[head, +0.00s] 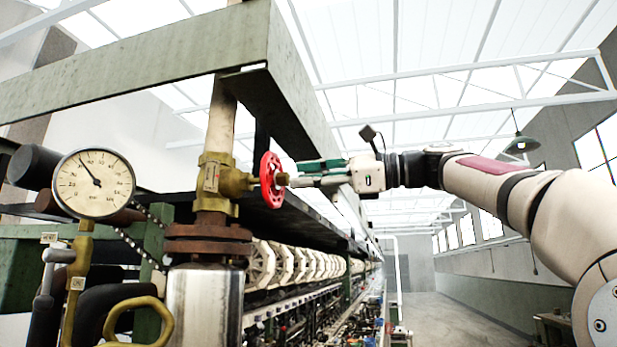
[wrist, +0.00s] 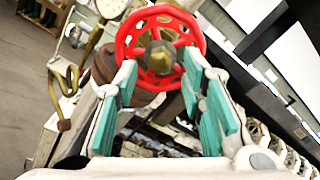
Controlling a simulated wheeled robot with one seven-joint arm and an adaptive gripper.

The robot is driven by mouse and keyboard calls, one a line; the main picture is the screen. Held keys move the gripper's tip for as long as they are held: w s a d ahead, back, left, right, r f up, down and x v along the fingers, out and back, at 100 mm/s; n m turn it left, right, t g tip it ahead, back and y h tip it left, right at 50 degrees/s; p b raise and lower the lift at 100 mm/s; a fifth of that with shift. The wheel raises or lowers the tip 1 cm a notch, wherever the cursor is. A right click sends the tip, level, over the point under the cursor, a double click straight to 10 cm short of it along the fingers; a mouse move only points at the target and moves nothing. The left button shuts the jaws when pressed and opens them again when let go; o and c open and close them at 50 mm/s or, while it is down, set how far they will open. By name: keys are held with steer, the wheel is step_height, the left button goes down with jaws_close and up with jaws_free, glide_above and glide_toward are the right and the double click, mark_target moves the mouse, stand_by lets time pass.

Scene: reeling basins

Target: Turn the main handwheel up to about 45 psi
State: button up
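The red handwheel (head: 269,181) is mounted on a brass valve (head: 217,182) on the upright pipe and faces my gripper. My gripper (head: 294,180) is right in front of the wheel. In the wrist view its teal-padded fingers (wrist: 161,68) are spread, one on each side of the hub, with gaps showing. I cannot tell whether the fingertips touch the wheel. The round white gauge (head: 93,183) has its needle pointing up and slightly left; its numbers are too small to read surely.
A green steel beam frame (head: 150,67) runs overhead above the valve. A brown flange (head: 208,240) and a metal cylinder (head: 204,305) stand below it. A yellow-brass handle (head: 140,303) is at lower left. The aisle floor (head: 440,318) at right is clear.

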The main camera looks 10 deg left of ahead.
mark_target(279, 180)
steer(key=a+m, duration=0.1)
steer(key=m, duration=0.1)
steer(key=a+m+b, duration=0.1)
steer(key=m, duration=0.2)
steer(key=a+m, duration=0.1)
steer(key=m, duration=0.1)
steer(key=shift+w, duration=0.2)
stand_by(0.4)
steer(key=shift+c, duration=0.6)
jaws_close()
steer(key=shift+n+b, duration=3.3)
steer(key=shift+n, duration=4.6)
